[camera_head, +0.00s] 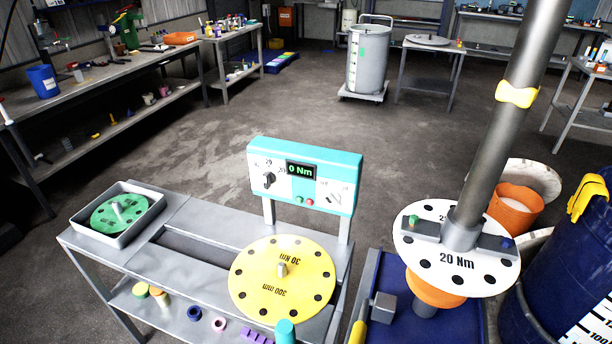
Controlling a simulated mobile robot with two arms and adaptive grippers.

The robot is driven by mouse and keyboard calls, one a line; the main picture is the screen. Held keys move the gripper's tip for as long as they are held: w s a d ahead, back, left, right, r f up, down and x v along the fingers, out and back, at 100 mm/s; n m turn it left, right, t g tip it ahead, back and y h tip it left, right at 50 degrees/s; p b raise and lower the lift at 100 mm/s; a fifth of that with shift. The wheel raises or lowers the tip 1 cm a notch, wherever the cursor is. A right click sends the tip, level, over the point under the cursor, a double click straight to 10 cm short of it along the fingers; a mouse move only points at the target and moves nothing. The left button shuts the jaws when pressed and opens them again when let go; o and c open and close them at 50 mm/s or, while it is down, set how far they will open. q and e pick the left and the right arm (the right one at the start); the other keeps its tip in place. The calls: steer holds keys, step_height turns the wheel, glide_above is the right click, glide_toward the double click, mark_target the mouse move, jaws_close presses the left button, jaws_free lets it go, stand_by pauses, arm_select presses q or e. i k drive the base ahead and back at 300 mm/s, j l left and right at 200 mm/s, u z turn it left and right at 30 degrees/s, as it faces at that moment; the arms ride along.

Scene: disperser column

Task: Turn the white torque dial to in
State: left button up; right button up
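A teal control box (318,157) with a white face stands on posts at the back of the grey bench. Its display (301,170) reads "0 Nm". A black knob (269,180) with numbers around it is on the left of the face. A pale knob (335,196) with small marks is on the right; its pointing direction is too small to tell. Green and red buttons sit below the display. Neither of my grippers shows in the head view, and nothing touches the box.
A green disc (118,212) sits in a grey tray (106,239). At right, a white "20 Nm" disc (457,262) surrounds a tall metal column (505,120). A blue drum (572,262) stands beyond.

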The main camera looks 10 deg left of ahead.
mark_target(333, 198)
steer(key=j+z, duration=0.1)
steer(key=j, duration=0.5)
steer(key=k+j+z, duration=0.1)
steer(key=j, duration=0.5)
steer(key=k+j+z, duration=0.15)
steer(key=j, duration=0.45)
steer(key=i+j, duration=0.05)
